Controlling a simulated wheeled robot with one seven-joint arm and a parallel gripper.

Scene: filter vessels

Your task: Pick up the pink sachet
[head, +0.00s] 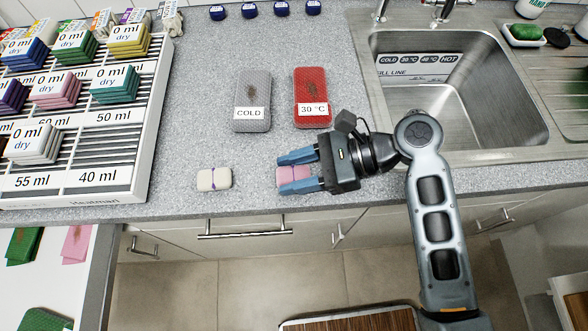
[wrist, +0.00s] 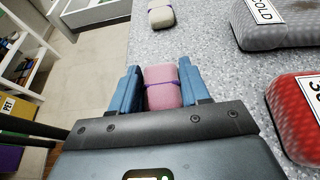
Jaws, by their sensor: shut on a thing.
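The pink sachet (head: 293,174) lies at the front edge of the grey counter, between the blue fingers of my gripper (head: 296,173). In the wrist view the pink sachet (wrist: 162,88) has a purple band across it. My gripper (wrist: 162,88) is shut on it, with one finger on each side. The sachet's near end is hidden by the gripper body. I cannot tell whether it is lifted off the counter.
A cream sachet (head: 214,179) lies to the left. A grey case marked COLD (head: 252,92) and a red case marked 30 °C (head: 312,88) lie behind. A rack (head: 150,110) of coloured stacks stands at the left, a sink (head: 450,95) at the right.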

